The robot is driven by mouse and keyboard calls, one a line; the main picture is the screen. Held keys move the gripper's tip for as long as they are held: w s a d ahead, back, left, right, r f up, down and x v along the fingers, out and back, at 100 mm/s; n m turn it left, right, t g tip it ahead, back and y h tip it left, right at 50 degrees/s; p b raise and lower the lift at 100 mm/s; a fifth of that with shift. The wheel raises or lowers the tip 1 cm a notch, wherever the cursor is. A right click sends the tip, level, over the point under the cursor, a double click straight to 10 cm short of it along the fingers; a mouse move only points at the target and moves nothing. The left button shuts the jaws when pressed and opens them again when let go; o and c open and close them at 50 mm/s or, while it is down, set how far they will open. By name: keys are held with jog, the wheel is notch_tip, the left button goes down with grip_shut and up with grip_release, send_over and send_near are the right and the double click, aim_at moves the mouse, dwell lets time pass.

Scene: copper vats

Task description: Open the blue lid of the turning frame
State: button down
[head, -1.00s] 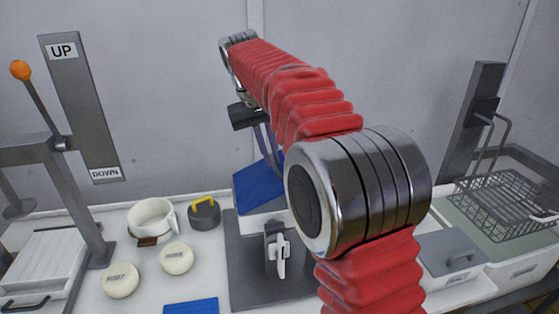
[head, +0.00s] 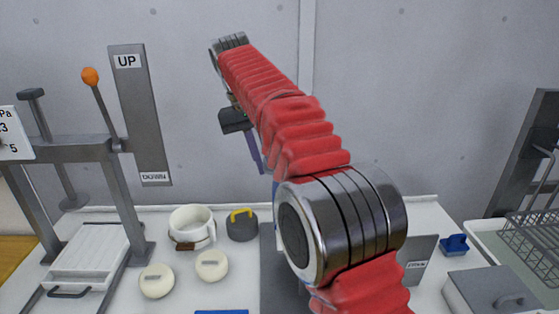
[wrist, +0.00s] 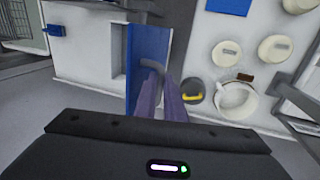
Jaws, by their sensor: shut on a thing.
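The blue lid (wrist: 148,40) shows in the wrist view as a panel seen steeply from one side, standing off the grey turning frame. In the head view my arm hides nearly all of it. Its grey bent handle (wrist: 152,65) lies between the purple fingers of my gripper (wrist: 163,80), which is shut on it. In the head view my gripper (head: 258,165) hangs below the arm's far end, its fingertips partly hidden.
Left of the frame stand a white pot (head: 192,226), a grey weight with a yellow handle (head: 242,226) and two cream discs (head: 157,281). Further left is a press with an orange-knobbed lever (head: 100,105). Right are a grey lidded box (head: 490,290) and wire basket (head: 530,230).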

jog(key=a+f+h, duration=0.2)
jog(key=a+h, duration=0.2)
jog(key=a, duration=0.1)
jog(key=shift+a+f, duration=0.25)
jog(key=shift+f, duration=0.15)
jog(key=c, duration=1.8)
grip_release()
jog(key=shift+r, duration=0.1)
jog(key=shift+c, duration=0.2)
jog(key=shift+r, duration=0.15)
